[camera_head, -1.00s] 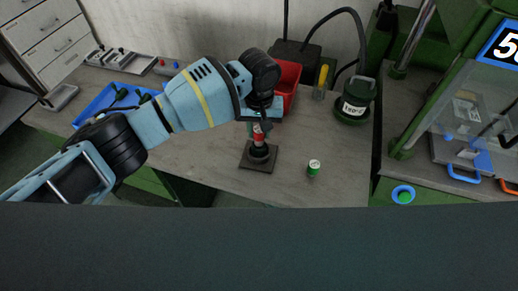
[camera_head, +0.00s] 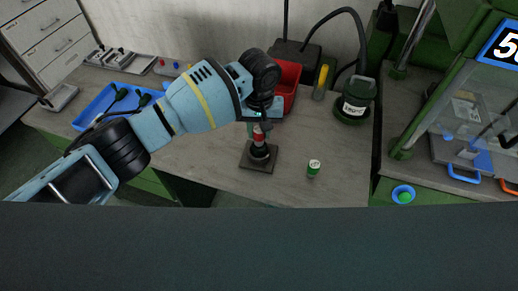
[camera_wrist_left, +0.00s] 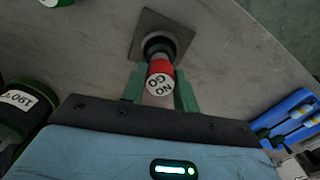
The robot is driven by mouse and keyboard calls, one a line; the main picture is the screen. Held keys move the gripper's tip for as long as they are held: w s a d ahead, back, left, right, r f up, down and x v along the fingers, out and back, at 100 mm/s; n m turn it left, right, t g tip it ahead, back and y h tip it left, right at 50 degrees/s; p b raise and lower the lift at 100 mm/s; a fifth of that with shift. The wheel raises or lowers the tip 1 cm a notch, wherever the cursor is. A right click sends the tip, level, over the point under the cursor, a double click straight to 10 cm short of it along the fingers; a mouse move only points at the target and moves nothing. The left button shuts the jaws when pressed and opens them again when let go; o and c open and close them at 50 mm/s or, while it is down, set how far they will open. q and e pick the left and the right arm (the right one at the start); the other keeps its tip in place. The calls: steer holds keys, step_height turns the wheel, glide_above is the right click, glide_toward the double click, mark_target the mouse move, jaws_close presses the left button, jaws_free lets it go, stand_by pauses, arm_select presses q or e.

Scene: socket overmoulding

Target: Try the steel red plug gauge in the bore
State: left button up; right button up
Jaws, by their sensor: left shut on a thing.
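My left gripper (camera_head: 258,128) is shut on the red plug gauge (camera_head: 258,138), which has a red band. The wrist view shows the red gauge (camera_wrist_left: 160,68) with a white "NO GO" label, between my green fingers. It stands roughly upright over a black round part (camera_head: 259,151) on a dark square plate (camera_head: 247,164). The gauge's lower end meets the black part's top in the picture. The bore is hidden, so I cannot tell how deep the gauge sits. My right gripper is not in view.
A green gauge with a white top (camera_head: 313,169) stands right of the plate. A red bin (camera_head: 290,77) and a dark green labelled pot (camera_head: 354,103) are behind. A blue tray (camera_head: 88,118) with dark-handled items lies at left. The bench front is mostly clear.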

arm_select(q)
steer(key=shift+f, duration=0.55)
stand_by(1.0)
steer(key=shift+r, duration=0.4)
steer(key=shift+r, duration=0.2)
steer(key=shift+r, duration=2.5)
